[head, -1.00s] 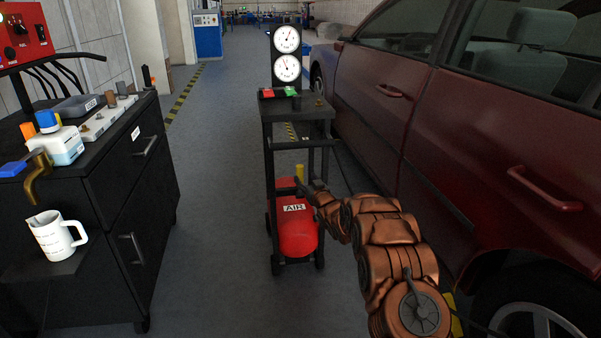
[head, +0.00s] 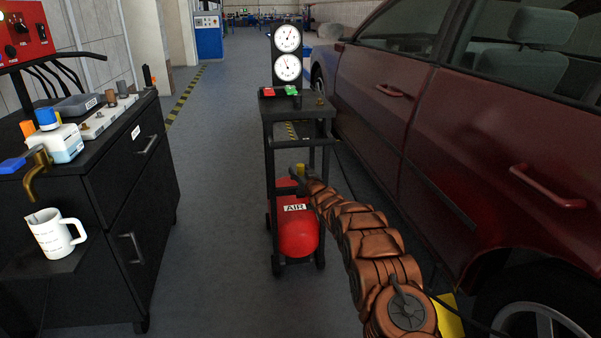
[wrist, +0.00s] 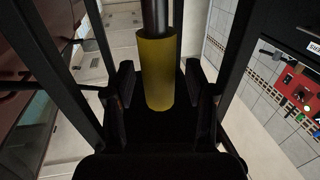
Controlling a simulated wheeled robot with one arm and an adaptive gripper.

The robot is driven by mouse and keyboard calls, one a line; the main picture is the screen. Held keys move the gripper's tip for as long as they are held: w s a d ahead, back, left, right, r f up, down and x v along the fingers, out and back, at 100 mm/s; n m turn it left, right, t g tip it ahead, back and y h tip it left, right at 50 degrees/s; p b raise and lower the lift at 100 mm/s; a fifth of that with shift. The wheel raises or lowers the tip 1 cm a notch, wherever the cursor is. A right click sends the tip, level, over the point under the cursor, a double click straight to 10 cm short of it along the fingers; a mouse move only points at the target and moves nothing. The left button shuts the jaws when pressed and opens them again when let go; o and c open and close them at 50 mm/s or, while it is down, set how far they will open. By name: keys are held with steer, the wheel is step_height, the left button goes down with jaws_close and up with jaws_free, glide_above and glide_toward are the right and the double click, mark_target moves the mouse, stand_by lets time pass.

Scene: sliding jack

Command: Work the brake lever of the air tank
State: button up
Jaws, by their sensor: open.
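The red air tank (head: 297,234), labelled AIR, sits low in a black wheeled cart in the head view. A yellow grip (head: 300,169), which looks like the brake lever's handle, stands just above the tank. In the wrist view the yellow grip (wrist: 157,70) sits on a grey metal rod, between my two black fingers. My gripper (wrist: 164,82) is open, with a finger on each side of the grip and visible gaps. In the head view my gripper (head: 302,180) is at the cart's right side, small and partly hidden by my copper arm. The lever's base is hidden.
The black cart frame (head: 270,150) has posts close to both sides of my gripper; two gauges (head: 288,53) stand on top. A dark red car (head: 440,150) is close on the right. A black cabinet (head: 120,200) stands left, with clear floor between.

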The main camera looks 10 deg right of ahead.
stand_by(0.3)
jaws_close()
stand_by(0.3)
